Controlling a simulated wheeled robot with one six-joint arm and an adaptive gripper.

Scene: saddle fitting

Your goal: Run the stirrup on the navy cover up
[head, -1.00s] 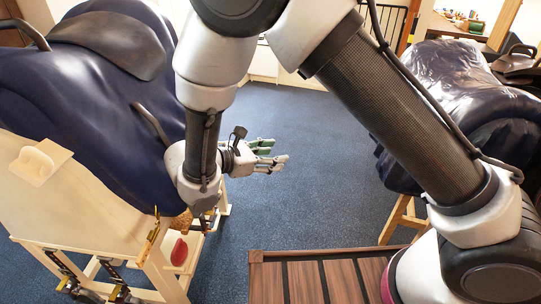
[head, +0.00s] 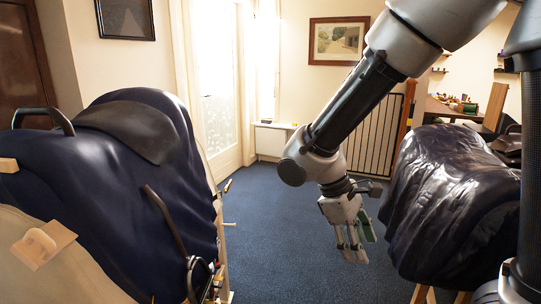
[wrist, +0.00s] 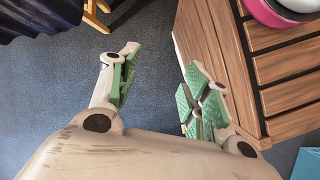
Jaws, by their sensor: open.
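A matte navy cover (head: 105,185) with a dark seat-like patch (head: 128,130) lies over a wooden stand on the left of the head view. A dark curved strap or bar (head: 165,222) runs down its near side. A dark metal piece (head: 204,280) hangs at its lower right edge; I cannot tell whether it is the stirrup. My gripper (head: 354,240) points down in mid-air, well right of this cover, open and empty. In the wrist view its green-padded fingers (wrist: 160,78) are spread over bare carpet.
A glossy, dark wrapped form (head: 445,200) on wooden legs stands at right, close to my gripper. Dark cloth (wrist: 40,15) shows in the wrist view. A low white cabinet (head: 270,142) and barred gate (head: 378,135) stand behind. Blue carpet (head: 285,240) between the forms is clear.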

